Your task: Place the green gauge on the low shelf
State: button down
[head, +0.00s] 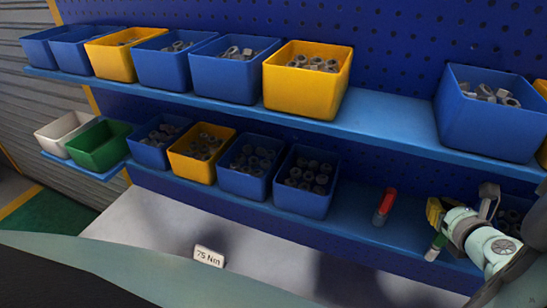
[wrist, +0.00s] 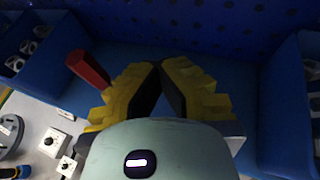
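The green gauge (head: 436,247) is a short rod with a green part and a pale end. In the head view it is on or just above the lower shelf (head: 350,227), directly below my gripper's yellow fingers. My gripper (head: 436,212) is low over the right part of this shelf. In the wrist view my gripper's (wrist: 160,66) fingertips are close together, with no green visible between them. The frames do not settle whether the fingers hold the gauge. A red gauge (head: 384,207) with a grey end lies to the left, also seen in the wrist view (wrist: 88,68).
Blue bins (head: 305,182) of parts stand left of the red gauge; another bin is partly hidden behind my arm. The upper shelf (head: 385,118) with more bins overhangs. A green bin (head: 100,146) is at far left.

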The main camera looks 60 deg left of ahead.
jog(key=p+x, duration=0.2)
jog(key=x, duration=0.1)
jog(key=shift+a+f, duration=0.25)
jog(key=shift+a, duration=0.05)
jog(key=c, duration=1.7)
grip_release()
jog(key=o, duration=0.6)
jog(key=shift+c, duration=0.2)
